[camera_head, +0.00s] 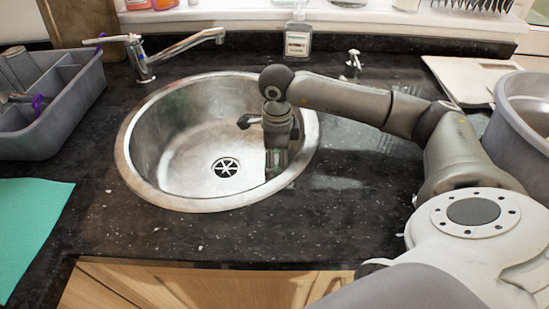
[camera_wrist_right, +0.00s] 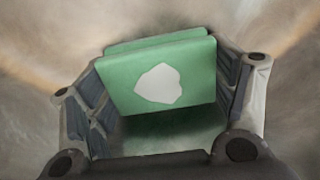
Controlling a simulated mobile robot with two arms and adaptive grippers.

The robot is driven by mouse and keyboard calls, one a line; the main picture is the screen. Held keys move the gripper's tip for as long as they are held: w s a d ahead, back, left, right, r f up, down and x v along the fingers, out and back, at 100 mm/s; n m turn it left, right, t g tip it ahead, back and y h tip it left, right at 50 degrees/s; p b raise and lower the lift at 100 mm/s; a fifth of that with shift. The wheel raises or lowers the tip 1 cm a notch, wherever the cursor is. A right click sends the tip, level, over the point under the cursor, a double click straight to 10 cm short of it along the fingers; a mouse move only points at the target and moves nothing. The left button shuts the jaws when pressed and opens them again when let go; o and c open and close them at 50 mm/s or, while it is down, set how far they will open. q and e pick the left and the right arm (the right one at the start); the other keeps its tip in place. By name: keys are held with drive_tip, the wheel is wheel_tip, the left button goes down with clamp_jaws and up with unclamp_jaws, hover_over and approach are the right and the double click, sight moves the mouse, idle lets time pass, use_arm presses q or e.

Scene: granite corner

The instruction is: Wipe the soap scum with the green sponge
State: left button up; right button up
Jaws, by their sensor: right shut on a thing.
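My right gripper (camera_head: 276,164) reaches down inside the right part of the round steel sink (camera_head: 185,150), near its wall. It is shut on the green sponge (camera_wrist_right: 118,92), which sits between both fingers in the right wrist view. A pale irregular patch (camera_wrist_right: 158,84) shows against the sponge's face; I cannot tell whether it is a mark on the sponge or soap scum. In the head view the sponge is mostly hidden by the fingers. No clear soap scum shows on the sink in the head view. My left gripper is not in view.
A tap (camera_head: 142,58) stands behind the sink, and a soap bottle (camera_head: 297,38) stands at the back. A grey caddy (camera_head: 45,135) and a teal cloth (camera_head: 32,225) lie left. The dark counter in front is clear.

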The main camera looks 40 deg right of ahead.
drive_tip(key=shift+d+r+p, duration=0.1)
drive_tip(key=shift+r+p, duration=1.6)
drive_tip(key=shift+r, duration=0.75)
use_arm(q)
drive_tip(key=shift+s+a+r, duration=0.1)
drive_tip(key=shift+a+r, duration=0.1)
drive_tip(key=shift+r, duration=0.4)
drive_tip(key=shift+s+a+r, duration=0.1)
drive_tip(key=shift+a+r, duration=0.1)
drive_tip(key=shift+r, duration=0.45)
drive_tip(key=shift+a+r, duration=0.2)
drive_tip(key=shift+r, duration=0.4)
use_arm(e)
drive_tip(key=shift+r, duration=0.45)
use_arm(q)
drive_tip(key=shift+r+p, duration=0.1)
drive_tip(key=shift+p, duration=0.2)
use_arm(e)
drive_tip(key=shift+r, duration=0.1)
drive_tip(key=shift+r+p, duration=0.85)
drive_tip(key=shift+r, duration=0.6)
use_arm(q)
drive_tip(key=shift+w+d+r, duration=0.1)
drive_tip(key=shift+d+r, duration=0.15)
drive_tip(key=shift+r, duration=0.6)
